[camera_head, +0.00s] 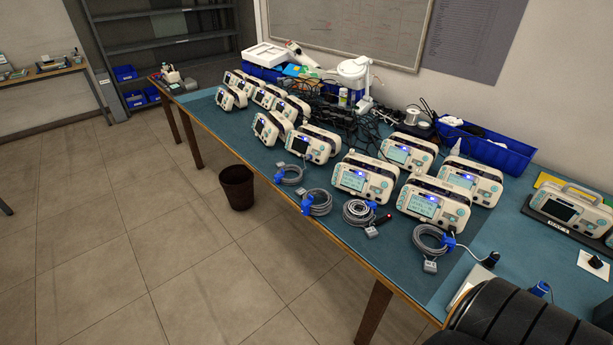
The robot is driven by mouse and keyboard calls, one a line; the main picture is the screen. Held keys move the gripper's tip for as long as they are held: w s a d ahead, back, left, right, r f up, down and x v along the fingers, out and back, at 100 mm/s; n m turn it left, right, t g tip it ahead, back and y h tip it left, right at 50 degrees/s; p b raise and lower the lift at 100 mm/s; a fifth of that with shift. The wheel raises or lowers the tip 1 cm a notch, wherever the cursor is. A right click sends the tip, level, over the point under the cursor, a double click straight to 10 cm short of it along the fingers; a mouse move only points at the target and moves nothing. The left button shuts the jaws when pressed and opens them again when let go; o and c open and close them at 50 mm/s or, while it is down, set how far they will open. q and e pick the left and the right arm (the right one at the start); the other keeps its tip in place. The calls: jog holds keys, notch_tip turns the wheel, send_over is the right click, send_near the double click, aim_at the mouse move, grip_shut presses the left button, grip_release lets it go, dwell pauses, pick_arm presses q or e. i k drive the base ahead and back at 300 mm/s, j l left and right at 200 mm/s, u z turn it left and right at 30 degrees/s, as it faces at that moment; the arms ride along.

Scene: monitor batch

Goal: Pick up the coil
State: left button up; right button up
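Several grey cable coils lie along the front edge of the blue-topped table (330,240). The rightmost coil (430,240) has a blue tie and a grey connector, and lies in front of a monitor. The coil to its left (357,213) has a small black piece with a red tip beside it. Another coil (316,204) with a blue tie is farther left, and the leftmost coil (290,175) is the farthest away. I cannot tell which one the task means. Neither of my grippers is in view.
White monitors (433,205) stand in rows close behind the coils. Tangled black cables and a blue bin (488,150) are behind them. A separate monitor (568,208) stands at right. A dark ribbed shape (520,318) fills the lower right corner. A brown waste bin (237,188) stands on the floor.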

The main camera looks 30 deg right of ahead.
aim_at(306, 209)
jog(key=i+j+z, duration=0.15)
jog(key=i+z, duration=0.2)
jog(key=i+j+z, duration=0.2)
jog(key=z, duration=0.2)
jog(key=i+j+z, duration=0.7)
jog(key=j+z, duration=0.35)
jog(key=i+j+z, duration=0.15)
jog(key=j+z, duration=0.25)
jog(key=j, duration=0.15)
jog(key=j+z, duration=0.35)
jog(key=i+j, duration=0.05)
jog(key=j, duration=0.1)
